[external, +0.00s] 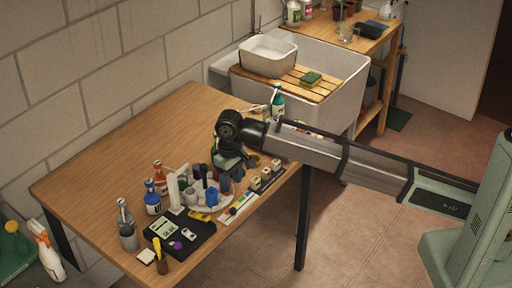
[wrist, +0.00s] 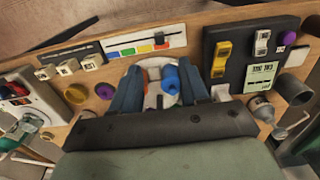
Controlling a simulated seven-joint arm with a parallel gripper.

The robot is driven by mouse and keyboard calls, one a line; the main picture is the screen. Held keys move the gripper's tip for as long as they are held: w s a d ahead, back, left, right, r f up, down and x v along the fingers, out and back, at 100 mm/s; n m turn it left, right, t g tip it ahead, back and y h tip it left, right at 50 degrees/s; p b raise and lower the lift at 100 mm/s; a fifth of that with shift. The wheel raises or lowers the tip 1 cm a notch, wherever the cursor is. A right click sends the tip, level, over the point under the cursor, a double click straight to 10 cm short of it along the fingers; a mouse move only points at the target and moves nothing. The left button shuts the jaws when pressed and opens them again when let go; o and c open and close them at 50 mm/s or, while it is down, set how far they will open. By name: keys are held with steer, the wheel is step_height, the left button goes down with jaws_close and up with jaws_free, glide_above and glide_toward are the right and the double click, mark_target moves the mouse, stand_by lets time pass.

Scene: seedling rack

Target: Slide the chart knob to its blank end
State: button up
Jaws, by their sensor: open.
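The chart (wrist: 178,44) is a white strip with blue, green, yellow and red patches; its right end in the wrist view looks blank. A dark slot runs along it, and the small dark knob (wrist: 159,38) appears to sit near the red patch. In the external view the chart (external: 238,208) lies along the table's front edge; the knob is too small to make out there. My gripper (wrist: 160,88) is open, its blue fingers apart above a round white tray, short of the chart. In the external view my gripper (external: 230,180) points down over the table.
A blue-capped item (wrist: 171,79) shows between my fingers, apparently on the tray below. A black panel (wrist: 231,75) with yellow and white switches stands beside the chart. Several cream blocks (wrist: 68,68) sit on its other side. Bottles (external: 153,199) crowd the left; the table's back is clear.

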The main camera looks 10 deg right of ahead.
mark_target(233, 209)
step_height(233, 209, down, 12)
steer(key=shift+r, duration=0.15)
stand_by(0.3)
jaws_close()
stand_by(0.4)
stand_by(0.3)
